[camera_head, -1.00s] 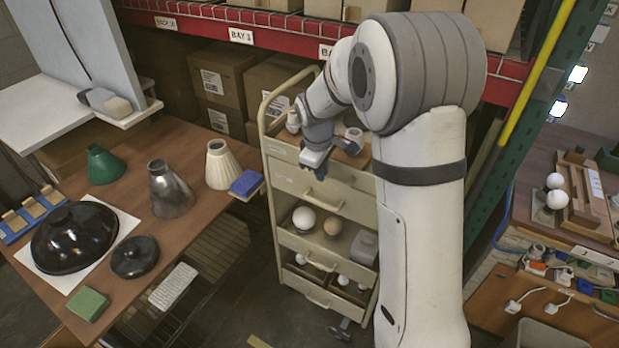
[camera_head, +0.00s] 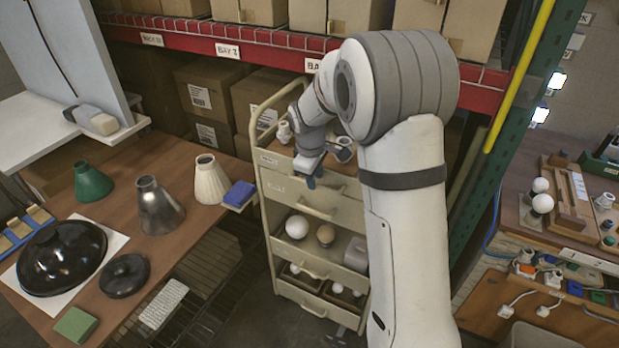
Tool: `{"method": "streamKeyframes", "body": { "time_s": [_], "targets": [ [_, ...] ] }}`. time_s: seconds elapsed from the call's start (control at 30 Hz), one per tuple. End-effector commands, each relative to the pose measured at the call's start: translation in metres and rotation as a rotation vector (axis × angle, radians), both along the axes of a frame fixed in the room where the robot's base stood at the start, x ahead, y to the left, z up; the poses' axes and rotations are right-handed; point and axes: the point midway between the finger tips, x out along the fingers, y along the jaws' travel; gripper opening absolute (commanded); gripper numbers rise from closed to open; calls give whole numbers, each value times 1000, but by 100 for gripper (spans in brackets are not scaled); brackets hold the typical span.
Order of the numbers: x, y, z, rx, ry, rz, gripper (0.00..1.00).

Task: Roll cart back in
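The cart (camera_head: 270,215) is a beige unit with open shelves and drawers, standing upright in front of the red rack. Its middle shelf holds a white globe (camera_head: 297,227) and a brown globe (camera_head: 326,234). Lower bins hold several small white bulbs. My gripper (camera_head: 308,178) is at the cart's upper front, close to the top drawer face. My arm hides the cart's right side. I cannot tell whether the gripper touches the cart or whether its fingers are open.
A wooden table (camera_head: 190,240) with lamp shades and black lamp parts stands left of the cart. A bench (camera_head: 560,235) with bulbs and plugs is at right. A red rack beam (camera_head: 200,43) with boxes runs behind, and a green post (camera_head: 490,150) stands at right.

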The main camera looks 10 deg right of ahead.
Motion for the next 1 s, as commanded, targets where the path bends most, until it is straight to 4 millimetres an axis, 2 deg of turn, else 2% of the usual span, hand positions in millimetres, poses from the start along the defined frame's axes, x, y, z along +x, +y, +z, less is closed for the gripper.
{"method": "streamKeyframes", "body": {
  "time_s": [0.33,0.73,1.0],
  "targets": [
    [-2,2,3,1,5,1,33],
    [-10,8,63,0,1,1,33],
    [-12,9,76,1,5,1,33]
  ]
}}
